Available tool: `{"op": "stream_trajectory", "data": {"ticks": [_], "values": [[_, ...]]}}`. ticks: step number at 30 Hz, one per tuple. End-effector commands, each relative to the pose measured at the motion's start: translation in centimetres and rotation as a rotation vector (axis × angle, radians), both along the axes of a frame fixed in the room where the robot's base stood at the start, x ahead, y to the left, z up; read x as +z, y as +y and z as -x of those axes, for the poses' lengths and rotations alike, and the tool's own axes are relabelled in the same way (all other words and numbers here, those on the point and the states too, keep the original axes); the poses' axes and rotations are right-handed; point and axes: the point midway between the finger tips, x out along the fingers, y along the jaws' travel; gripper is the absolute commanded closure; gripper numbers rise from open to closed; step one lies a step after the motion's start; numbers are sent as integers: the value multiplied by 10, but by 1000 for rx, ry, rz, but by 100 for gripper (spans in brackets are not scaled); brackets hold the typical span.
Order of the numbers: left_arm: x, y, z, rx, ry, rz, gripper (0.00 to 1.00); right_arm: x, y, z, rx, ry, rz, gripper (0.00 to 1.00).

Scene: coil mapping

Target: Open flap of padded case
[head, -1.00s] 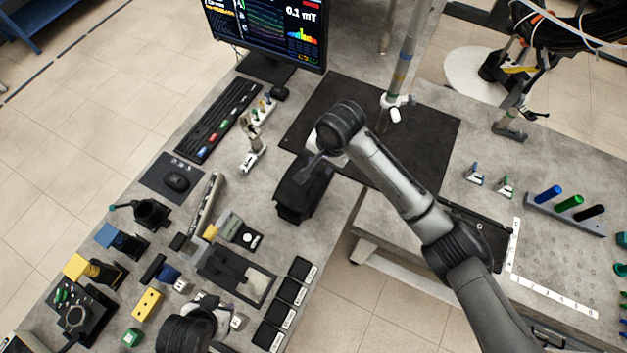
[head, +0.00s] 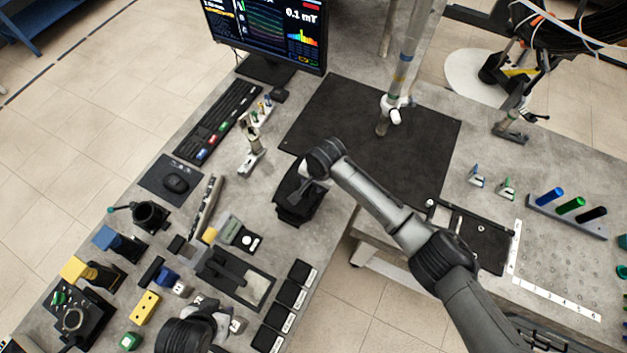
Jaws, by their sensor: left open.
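The black padded case (head: 296,206) lies near the right edge of the left bench, beside the dark mat. My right gripper (head: 304,187) is over the case, reaching down from the right. Its wrist covers part of the case and hides most of the fingers, so I cannot tell whether they touch the flap. My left gripper (head: 214,309) is at the bottom of the head view, open, over the small parts at the front of the bench. I see nothing held in it.
Several black blocks (head: 290,293) line the bench edge. The large dark mat (head: 375,125) is mostly clear.

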Motion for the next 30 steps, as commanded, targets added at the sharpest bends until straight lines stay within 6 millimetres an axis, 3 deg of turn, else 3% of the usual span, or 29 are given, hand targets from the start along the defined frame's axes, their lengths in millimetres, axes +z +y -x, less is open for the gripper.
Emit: {"op": "stream_trajectory", "data": {"ticks": [8, 20, 30], "values": [[0, 0, 0, -1, 0, 0, 57, -1, 0, 0, 0, 0, 0, 63], [0, -4, 0, 8, 0, 12, 57, -1, 0, 0, 0, 0, 0, 99], [0, -3, 0, 8, 1, 11, 57, -1, 0, 0, 0, 0, 1, 100]]}}
